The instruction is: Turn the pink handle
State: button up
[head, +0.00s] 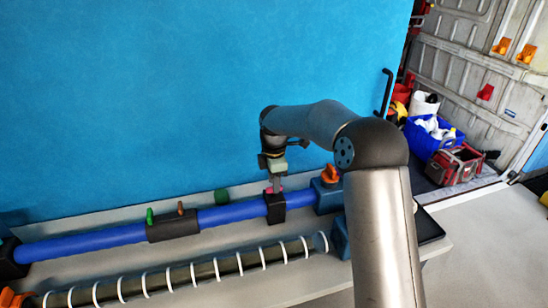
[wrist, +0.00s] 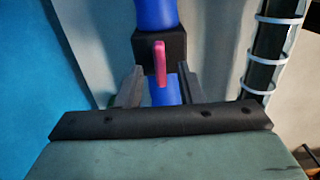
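The pink handle (wrist: 159,58) is a narrow bar on a black block (wrist: 176,48) around the blue pipe (wrist: 156,14). In the wrist view my gripper (wrist: 158,80) is open, with one finger to each side of the handle and a gap on both sides. In the head view my gripper (head: 274,184) points down just above the black block (head: 276,205). A bit of pink shows there at the fingertips, the rest of the handle being mostly hidden. Whether a finger touches it I cannot tell.
The blue pipe (head: 90,242) runs along the bench, with a green peg (head: 150,215) and a brown peg (head: 180,208) left of my gripper. An orange knob (head: 330,173) stands close on the right. A ringed tube (head: 200,270) lies in front. A blue wall (head: 180,90) rises behind.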

notch_tip(320, 180, up, 16)
jog(key=shift+b, duration=0.45)
jog(key=s+d+f+m, duration=0.3)
jog(key=s+d+m, duration=0.2)
jog(key=s, duration=0.7)
jog(key=s+d+f+m, duration=0.4)
jog(key=s+d+m, duration=0.2)
jog(key=s+m, duration=0.3)
jog(key=s+d+f+m, duration=0.3)
jog(key=s+d+m, duration=0.3)
jog(key=s, duration=1)
jog(key=shift+d+f+m+t, duration=0.25)
jog(key=shift+f+m+t, duration=0.1)
jog(key=shift+m, duration=0.45)
